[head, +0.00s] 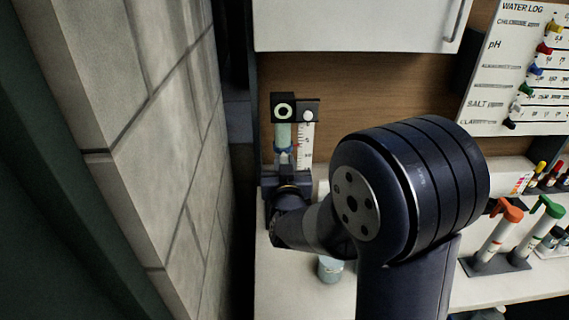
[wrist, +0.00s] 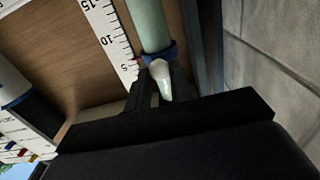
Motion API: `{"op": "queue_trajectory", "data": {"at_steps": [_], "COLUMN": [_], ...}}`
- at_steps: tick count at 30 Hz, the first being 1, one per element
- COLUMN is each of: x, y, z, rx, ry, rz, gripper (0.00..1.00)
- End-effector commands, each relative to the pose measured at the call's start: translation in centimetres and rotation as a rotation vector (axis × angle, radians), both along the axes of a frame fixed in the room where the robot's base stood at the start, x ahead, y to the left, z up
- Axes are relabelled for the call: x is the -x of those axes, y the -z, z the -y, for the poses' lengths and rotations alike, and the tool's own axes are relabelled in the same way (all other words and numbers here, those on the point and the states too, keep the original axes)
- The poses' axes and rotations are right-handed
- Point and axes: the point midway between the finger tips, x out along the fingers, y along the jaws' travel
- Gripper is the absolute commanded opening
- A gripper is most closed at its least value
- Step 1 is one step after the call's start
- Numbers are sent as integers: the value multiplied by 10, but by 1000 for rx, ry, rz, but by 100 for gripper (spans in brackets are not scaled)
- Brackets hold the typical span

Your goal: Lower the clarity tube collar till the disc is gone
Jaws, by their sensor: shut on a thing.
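The clarity tube (head: 283,133) is pale green and upright in front of the wood back panel; it also shows in the wrist view (wrist: 146,22). A black square head (head: 283,108) on top shows a white ring with a dark centre, so a disc pattern is visible. The blue collar (wrist: 158,53) is around the tube, near the 5 mark of the white scale (wrist: 108,38). A white rounded piece (wrist: 160,72) sits at the collar's front. My gripper (wrist: 157,90) is shut on the collar's front part; its fingertips are partly hidden.
A grey block wall (head: 160,130) rises close at the left. A white cabinet (head: 355,25) hangs above. A small jar (head: 331,268) stands on the white counter (head: 285,290) below my arm. Orange (head: 497,235) and green-topped (head: 540,230) tubes stand at the right, below the water log board (head: 520,75).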

Motion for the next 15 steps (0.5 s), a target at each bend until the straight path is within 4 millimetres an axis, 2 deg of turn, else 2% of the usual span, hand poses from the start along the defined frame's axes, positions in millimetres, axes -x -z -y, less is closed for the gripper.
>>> {"op": "queue_trajectory", "data": {"at_steps": [1, 7, 15], "x": [0, 0, 0], "y": [12, 35, 40], "z": [0, 0, 0], "rx": [0, 0, 0], "ry": [0, 0, 0], "rz": [-1, -1, -2], "gripper": [0, 0, 0]}}
